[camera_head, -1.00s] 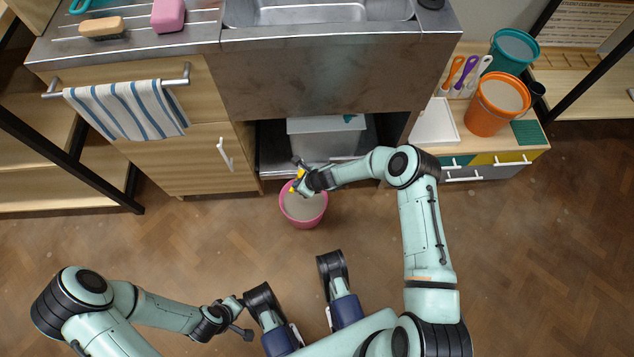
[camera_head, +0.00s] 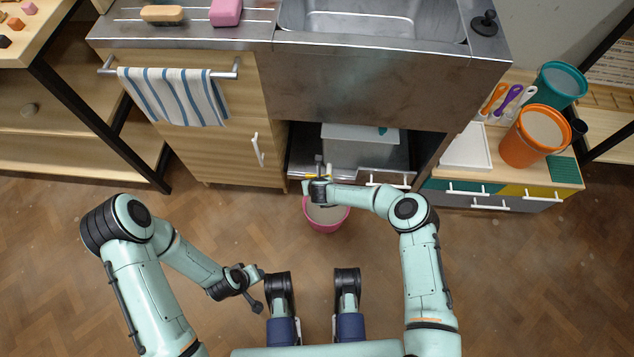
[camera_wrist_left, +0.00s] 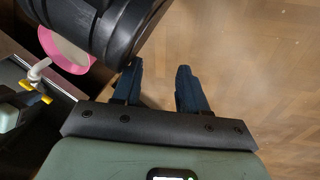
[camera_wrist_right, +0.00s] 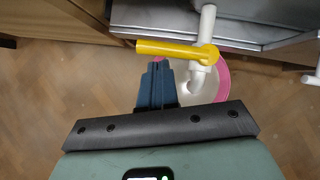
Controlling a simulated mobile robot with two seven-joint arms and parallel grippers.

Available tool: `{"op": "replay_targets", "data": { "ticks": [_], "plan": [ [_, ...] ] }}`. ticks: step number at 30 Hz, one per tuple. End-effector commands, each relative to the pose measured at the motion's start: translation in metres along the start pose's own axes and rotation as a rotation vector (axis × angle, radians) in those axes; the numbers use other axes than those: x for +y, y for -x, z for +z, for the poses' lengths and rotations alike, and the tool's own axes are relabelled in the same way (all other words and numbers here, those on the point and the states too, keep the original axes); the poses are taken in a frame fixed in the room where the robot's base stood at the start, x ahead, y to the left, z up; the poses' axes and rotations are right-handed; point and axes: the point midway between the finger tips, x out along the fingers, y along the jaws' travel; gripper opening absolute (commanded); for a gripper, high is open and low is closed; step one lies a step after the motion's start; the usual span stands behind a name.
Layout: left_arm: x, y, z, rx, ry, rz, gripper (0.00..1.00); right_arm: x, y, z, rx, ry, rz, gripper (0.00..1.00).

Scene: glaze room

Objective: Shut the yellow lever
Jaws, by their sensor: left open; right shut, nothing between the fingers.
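The yellow lever (camera_wrist_right: 168,49) sits on a white pipe (camera_wrist_right: 207,25) in the right wrist view. It points left, crosswise to the pipe. In the head view only small bits of the lever (camera_head: 311,177) show beside my right gripper (camera_head: 319,168). In the right wrist view my right gripper (camera_wrist_right: 156,72) is shut and empty, its tips just below the lever; I cannot tell if they touch. The left wrist view also shows the lever (camera_wrist_left: 27,86). My left gripper (camera_wrist_left: 160,80) is open and empty, over the floor away from the lever.
A pink bucket (camera_head: 326,222) stands on the floor under the pipe. A grey bin (camera_head: 362,148) is in the open space under the sink. A cabinet door with a white handle (camera_head: 258,150) is to the left.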

Motion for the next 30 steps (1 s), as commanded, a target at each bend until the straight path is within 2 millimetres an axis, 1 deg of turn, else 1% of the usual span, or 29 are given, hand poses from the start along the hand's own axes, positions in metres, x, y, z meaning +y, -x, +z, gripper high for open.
{"op": "replay_targets", "data": {
  "ticks": [5,12,23,26,30],
  "plan": [
    [0.000,0.000,0.000,-0.001,0.000,0.000,0.43,-0.004,0.000,0.001,0.000,0.001,0.001,0.00],
    [0.000,0.001,0.000,-0.001,0.000,0.000,0.43,-0.015,0.000,0.002,0.000,0.001,0.000,0.00],
    [0.001,0.001,0.000,0.000,0.000,0.000,0.43,-0.016,-0.001,0.001,0.000,0.002,0.002,0.00],
    [0.003,0.004,-0.004,0.013,-0.003,0.006,0.43,-0.017,0.002,0.003,-0.001,0.002,0.002,0.00],
    [0.015,0.016,-0.017,0.056,-0.014,0.026,0.43,-0.022,0.012,0.009,-0.002,0.004,0.003,0.00]
  ]
}}
